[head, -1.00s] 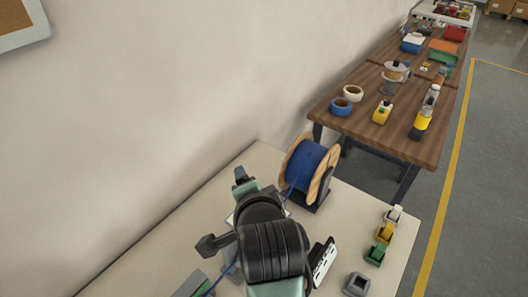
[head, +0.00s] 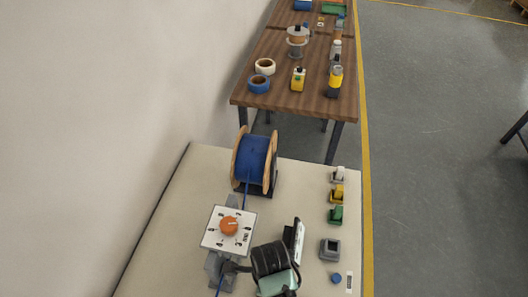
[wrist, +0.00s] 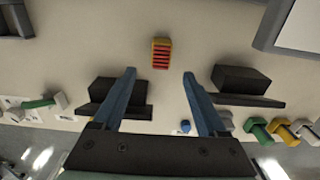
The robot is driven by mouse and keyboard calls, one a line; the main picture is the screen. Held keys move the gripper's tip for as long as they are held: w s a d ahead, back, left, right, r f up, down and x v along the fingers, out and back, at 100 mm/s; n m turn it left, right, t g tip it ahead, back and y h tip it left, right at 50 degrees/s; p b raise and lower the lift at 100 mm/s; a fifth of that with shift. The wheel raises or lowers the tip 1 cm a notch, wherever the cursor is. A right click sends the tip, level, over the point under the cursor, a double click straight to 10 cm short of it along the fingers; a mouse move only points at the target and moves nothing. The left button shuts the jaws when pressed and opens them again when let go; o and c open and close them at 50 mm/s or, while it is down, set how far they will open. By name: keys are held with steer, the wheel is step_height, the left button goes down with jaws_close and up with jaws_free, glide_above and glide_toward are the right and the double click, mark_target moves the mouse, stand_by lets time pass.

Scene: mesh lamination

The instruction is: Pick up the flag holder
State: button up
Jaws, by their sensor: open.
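A small block with a yellow edge and red stripes (wrist: 161,54), which looks like the flag holder, lies on the pale table top in the wrist view. It is ahead of my gripper (wrist: 159,73), roughly centred between the fingers. The two blue fingers are apart with nothing between them. The block appears just beyond the fingertips and not touched; the height between them is hard to judge. In the head view only my arm shows at the bottom, and I cannot make out the fingers or the striped block there.
White, yellow and green dispensers (head: 337,193) line the table's right side, near a grey square item (head: 330,248) and a blue knob (head: 336,278). A blue spool (head: 257,158) and an orange dial on a white plate (head: 228,227) stand left. The wall borders the left.

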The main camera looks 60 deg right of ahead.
steer(key=shift+w+a+f+p, duration=0.1)
steer(key=shift+w+f+p, duration=0.1)
steer(key=shift+f, duration=0.75)
steer(key=shift+w+f+p, duration=0.15)
steer(key=shift+f, duration=0.85)
steer(key=shift+w+a+f+p, duration=0.1)
steer(key=shift+w+f+p, duration=0.1)
steer(key=shift+f, duration=0.75)
jaws_close()
